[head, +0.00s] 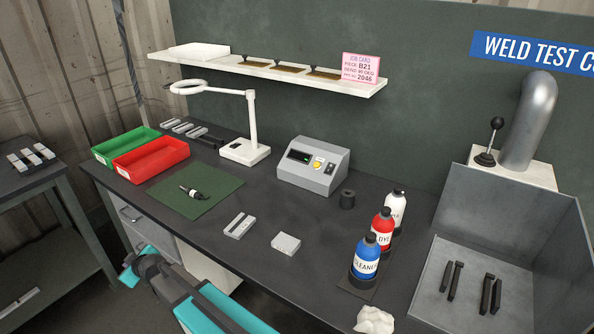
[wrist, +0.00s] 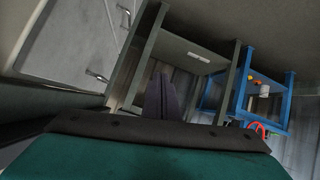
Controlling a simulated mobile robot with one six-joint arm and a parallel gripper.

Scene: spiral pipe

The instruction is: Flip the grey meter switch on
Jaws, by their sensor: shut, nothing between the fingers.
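The grey meter (head: 313,166) stands upright on the workbench in the head view. The switch position is too small to tell. My gripper (wrist: 160,98) shows in the wrist view as two dark fingers close together, shut and empty. It points away from the meter, towards the lower area beside the bench. My teal arm is at the lower left of the head view, well apart from the meter.
A white magnifier lamp (head: 245,151) stands left of the meter. A shelf (head: 280,74) hangs above. The bench top in front holds two light blocks (head: 286,244) (head: 240,226).

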